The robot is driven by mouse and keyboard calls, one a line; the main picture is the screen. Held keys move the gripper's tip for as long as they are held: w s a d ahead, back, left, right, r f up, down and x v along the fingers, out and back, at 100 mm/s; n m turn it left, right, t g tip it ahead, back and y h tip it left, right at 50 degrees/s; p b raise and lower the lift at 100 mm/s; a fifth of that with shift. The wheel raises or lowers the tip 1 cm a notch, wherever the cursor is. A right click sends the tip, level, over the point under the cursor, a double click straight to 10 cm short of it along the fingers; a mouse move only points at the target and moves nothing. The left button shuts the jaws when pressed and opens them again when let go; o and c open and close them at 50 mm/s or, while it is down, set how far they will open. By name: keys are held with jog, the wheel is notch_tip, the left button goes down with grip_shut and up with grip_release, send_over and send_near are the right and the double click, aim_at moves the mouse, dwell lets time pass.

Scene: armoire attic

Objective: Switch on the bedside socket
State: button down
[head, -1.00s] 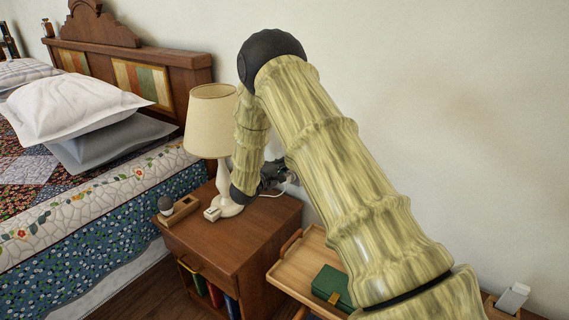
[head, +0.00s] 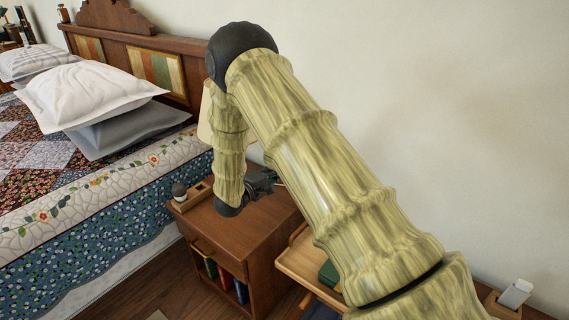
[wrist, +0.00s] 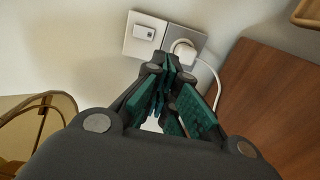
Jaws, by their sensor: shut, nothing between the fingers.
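The bedside socket shows in the wrist view as a wall plate with two parts. A pale part (wrist: 136,46) on the left carries a small white rocker switch (wrist: 145,32). A grey part (wrist: 200,36) on the right has a round white plug (wrist: 184,50) in it, with a white cord. My gripper (wrist: 168,66) is shut and empty, its tips just below the plate in the picture. I cannot tell whether they touch it. In the head view my gripper (head: 262,182) is over the back of the nightstand, and my arm hides the socket.
The nightstand (head: 252,232) stands beside the bed (head: 95,215). A lamp shade (head: 206,112) is mostly hidden behind my arm. A small wooden holder (head: 190,198) sits on the nightstand's left edge. A wooden tray (head: 306,268) is at the right. The wall is bare.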

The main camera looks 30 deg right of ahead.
jog(key=shift+f+v, duration=0.25)
jog(key=shift+v, duration=0.95)
